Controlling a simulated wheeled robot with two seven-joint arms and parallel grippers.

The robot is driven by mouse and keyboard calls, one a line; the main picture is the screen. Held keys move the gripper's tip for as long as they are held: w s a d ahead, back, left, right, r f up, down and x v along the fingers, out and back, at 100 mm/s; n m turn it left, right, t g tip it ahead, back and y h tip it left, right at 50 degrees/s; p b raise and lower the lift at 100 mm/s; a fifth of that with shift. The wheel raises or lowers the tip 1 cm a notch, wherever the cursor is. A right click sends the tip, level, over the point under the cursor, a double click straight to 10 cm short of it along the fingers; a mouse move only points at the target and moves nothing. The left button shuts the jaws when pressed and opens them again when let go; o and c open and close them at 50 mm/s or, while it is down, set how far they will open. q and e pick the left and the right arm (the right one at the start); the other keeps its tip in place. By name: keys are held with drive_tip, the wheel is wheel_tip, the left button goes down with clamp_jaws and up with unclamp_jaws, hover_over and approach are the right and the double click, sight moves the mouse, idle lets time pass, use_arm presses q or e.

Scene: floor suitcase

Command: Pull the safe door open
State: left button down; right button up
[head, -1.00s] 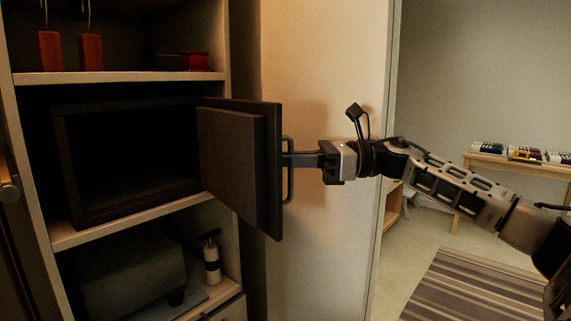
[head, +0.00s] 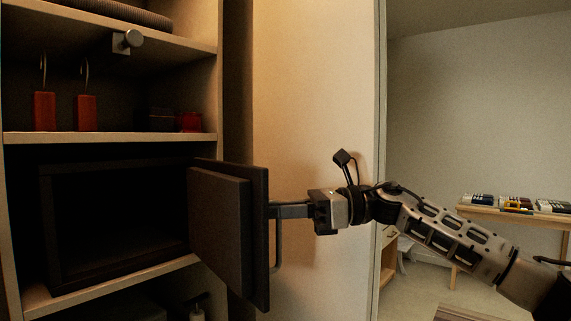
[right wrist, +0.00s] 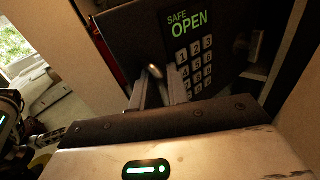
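The dark safe (head: 47,230) sits on a cabinet shelf, and its black interior shows. Its thick door (head: 222,235) stands swung out wide to the right, its inner side facing the head camera. The door handle (head: 278,250) is a vertical bar on the outer side. My right gripper (head: 280,211) reaches it from the right; in the right wrist view its fingers (right wrist: 157,90) lie on either side of the handle (right wrist: 155,72) and appear closed on it. The keypad (right wrist: 196,65) beside it shows "SAFE OPEN" in green. My left gripper is not in view.
A pale panel (head: 315,110) stands right behind my right gripper. The upper shelf (head: 110,138) holds red items (head: 44,111). A knob (head: 132,39) hangs above. A wooden table (head: 520,218) with several boxes stands at the far right.

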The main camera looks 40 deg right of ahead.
sight(266, 174)
drive_tip(key=shift+t+y, duration=0.3)
drive_tip(key=shift+y, duration=0.1)
drive_tip(key=s+r, duration=0.1)
drive_tip(key=r, duration=0.1)
drive_tip(key=a+r, duration=0.1)
drive_tip(key=r, duration=0.1)
drive_tip(key=s+a+r, duration=0.1)
drive_tip(key=r, duration=0.1)
drive_tip(key=shift+s+r, duration=0.3)
drive_tip(key=s+a+r+b, duration=0.4)
drive_tip(key=s+a, duration=0.1)
drive_tip(key=s, duration=0.3)
drive_tip(key=shift+a, duration=0.35)
drive_tip(key=shift+s, duration=0.1)
